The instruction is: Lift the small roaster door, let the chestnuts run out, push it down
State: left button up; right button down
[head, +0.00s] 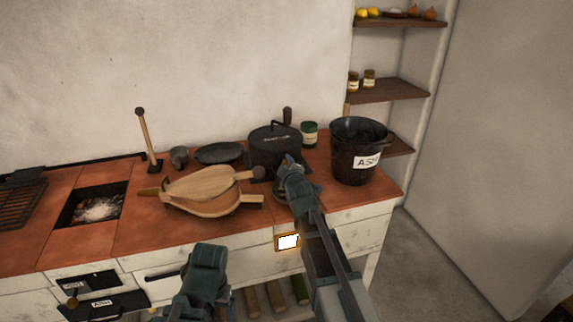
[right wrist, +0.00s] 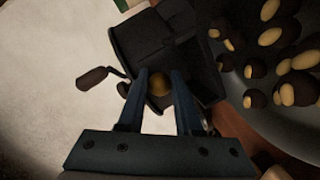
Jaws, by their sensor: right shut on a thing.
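The black roaster (head: 272,148) stands on the red counter, and its dark body (right wrist: 150,38) fills the upper middle of the right wrist view. My right gripper (head: 290,168) is at the roaster's front. In the right wrist view its two fingers are shut on a small brass-coloured knob (right wrist: 159,84) of the roaster door. I cannot tell how far the door is raised. Several brown chestnuts (right wrist: 282,40) with pale patches lie in a grey dish (right wrist: 262,122) beside the roaster. My left gripper (head: 208,256) is low in front of the counter; its fingers do not show clearly.
A wooden bellows (head: 205,185) lies left of the roaster. A black ash bucket (head: 352,150) stands on the right, with a green jar (head: 309,133) behind. A dark plate (head: 219,152) and small cup (head: 179,155) are at the back. A glowing fire pit (head: 97,207) is on the left.

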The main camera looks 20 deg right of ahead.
jog(key=shift+w+f, duration=0.1)
jog(key=c, duration=1)
grip_release()
jog(key=shift+c, duration=0.2)
jog(key=o, duration=0.5)
jog(key=shift+w+a+f, duration=0.1)
jog(key=shift+w+f, duration=0.05)
jog(key=shift+c, duration=0.2)
pick_arm(q)
jog(key=shift+w, duration=0.15)
